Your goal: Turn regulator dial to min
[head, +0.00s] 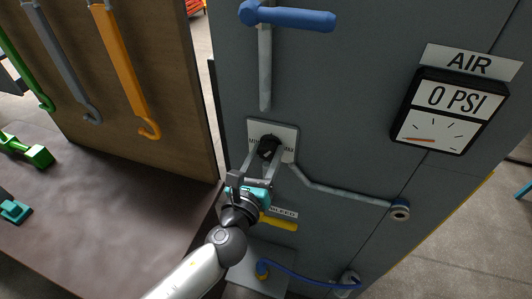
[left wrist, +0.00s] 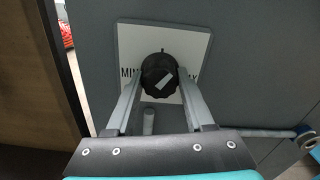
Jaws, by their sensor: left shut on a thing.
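The regulator dial (head: 269,146) is a black knob on a white plate (head: 286,131) on the grey panel. The right label is partly hidden behind a finger. My left gripper (head: 268,152) is shut on the dial; in the left wrist view its fingers (left wrist: 160,80) sit on both sides of it. The gauge (head: 447,110) under the AIR sign reads 0 PSI. My right gripper is not in view.
A blue-handled valve (head: 290,17) is above the dial. A yellow handle (head: 279,223) is below, close to my left wrist. A pipe (head: 340,190) runs right to a fitting (head: 400,211). A board with hanging hooks (head: 125,70) and a dark table (head: 100,215) stand left.

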